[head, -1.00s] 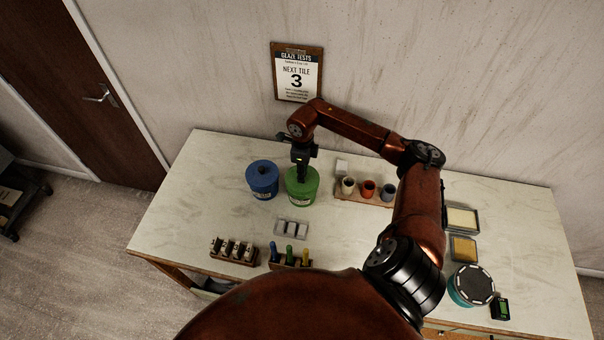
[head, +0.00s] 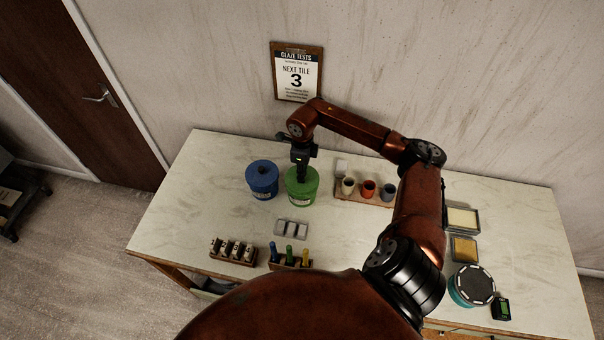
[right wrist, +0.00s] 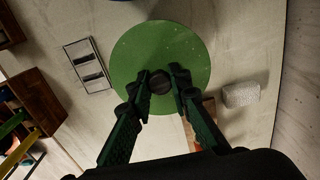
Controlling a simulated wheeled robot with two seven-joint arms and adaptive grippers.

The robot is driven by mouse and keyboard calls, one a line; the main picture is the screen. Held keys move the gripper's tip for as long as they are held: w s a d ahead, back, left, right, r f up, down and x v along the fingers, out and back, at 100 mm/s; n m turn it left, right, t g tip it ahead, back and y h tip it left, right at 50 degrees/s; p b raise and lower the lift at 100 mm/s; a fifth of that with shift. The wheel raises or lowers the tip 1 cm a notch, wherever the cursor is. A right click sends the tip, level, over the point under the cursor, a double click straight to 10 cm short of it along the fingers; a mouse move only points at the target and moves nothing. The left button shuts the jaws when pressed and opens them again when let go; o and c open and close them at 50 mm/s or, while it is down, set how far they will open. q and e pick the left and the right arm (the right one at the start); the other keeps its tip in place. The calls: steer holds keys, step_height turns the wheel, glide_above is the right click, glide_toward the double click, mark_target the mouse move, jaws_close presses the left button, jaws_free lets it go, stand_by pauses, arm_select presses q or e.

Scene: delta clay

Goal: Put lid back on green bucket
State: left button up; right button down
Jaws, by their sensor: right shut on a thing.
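The green bucket (head: 300,196) stands upright on the table, next to the blue bucket. Its green lid (head: 311,179) shows on top of the bucket, and I see no gap between them. In the right wrist view the lid (right wrist: 150,52) is a round green disc with a dark knob (right wrist: 160,82) at its middle. My right gripper (head: 301,179) points down over the lid. In the right wrist view its two fingers (right wrist: 161,84) are shut on the knob. The bucket's body is hidden under the lid in that view. My left gripper is not in view.
The blue lidded bucket (head: 262,190) stands close on the left. A rack of cups (head: 364,192) and a pale block (head: 341,166) are on the right. The table left of the blue bucket is clear.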

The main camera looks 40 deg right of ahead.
steer(key=c, duration=1.7)
jaws_free()
steer(key=shift+o, duration=0.2)
steer(key=o, duration=0.4)
steer(key=shift+r, duration=0.1)
steer(key=shift+r+p, duration=1.55)
steer(key=shift+r, duration=1.85)
jaws_close()
